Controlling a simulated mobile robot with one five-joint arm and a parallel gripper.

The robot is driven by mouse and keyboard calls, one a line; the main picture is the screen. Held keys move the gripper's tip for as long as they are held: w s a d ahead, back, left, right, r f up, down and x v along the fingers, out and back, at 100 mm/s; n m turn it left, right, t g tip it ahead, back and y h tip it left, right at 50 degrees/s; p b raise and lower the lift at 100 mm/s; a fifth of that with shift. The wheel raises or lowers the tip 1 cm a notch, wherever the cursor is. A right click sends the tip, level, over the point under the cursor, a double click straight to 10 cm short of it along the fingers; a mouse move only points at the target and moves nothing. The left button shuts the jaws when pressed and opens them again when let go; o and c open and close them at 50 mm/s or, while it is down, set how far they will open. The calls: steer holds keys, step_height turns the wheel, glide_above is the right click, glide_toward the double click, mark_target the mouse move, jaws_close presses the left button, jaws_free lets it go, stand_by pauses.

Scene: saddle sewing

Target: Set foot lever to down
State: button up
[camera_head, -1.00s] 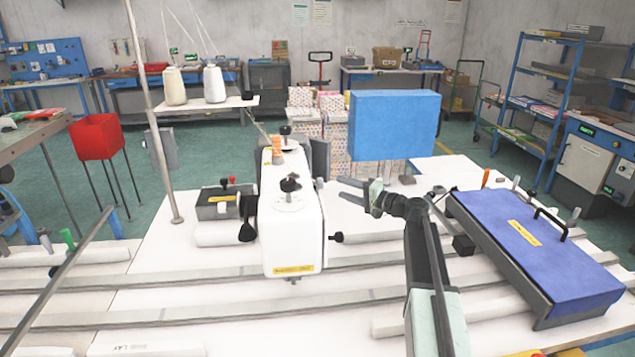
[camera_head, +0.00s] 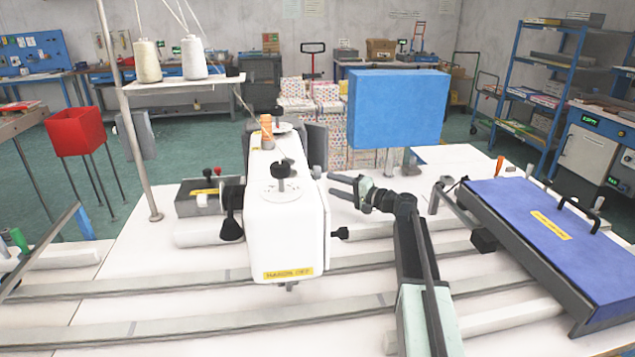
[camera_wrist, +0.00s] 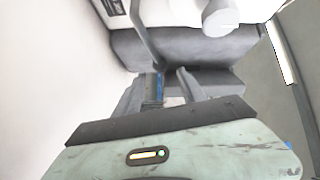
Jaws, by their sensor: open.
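The white sewing machine head (camera_head: 288,235) stands in the middle of the head view. My gripper (camera_head: 332,185) is just right of it, with its fingers pointing left towards its rear part. The gripper is open and nothing is seen held. In the wrist view my gripper (camera_wrist: 170,80) faces a dark grey block (camera_wrist: 185,48) under a white body. A thin grey bar (camera_wrist: 146,38) crosses in front of the left finger; I cannot tell if it is the foot lever or whether it is touched. The foot lever cannot be clearly made out in the head view.
A blue box (camera_head: 398,108) stands behind my gripper. A blue padded panel (camera_head: 555,230) with a black handle lies to the right. A dark knob (camera_head: 341,233) sticks out of the machine's right side. Metal rails (camera_head: 150,287) cross the white table.

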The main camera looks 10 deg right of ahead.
steer(key=x, duration=0.7)
steer(key=shift+c, duration=0.3)
jaws_close()
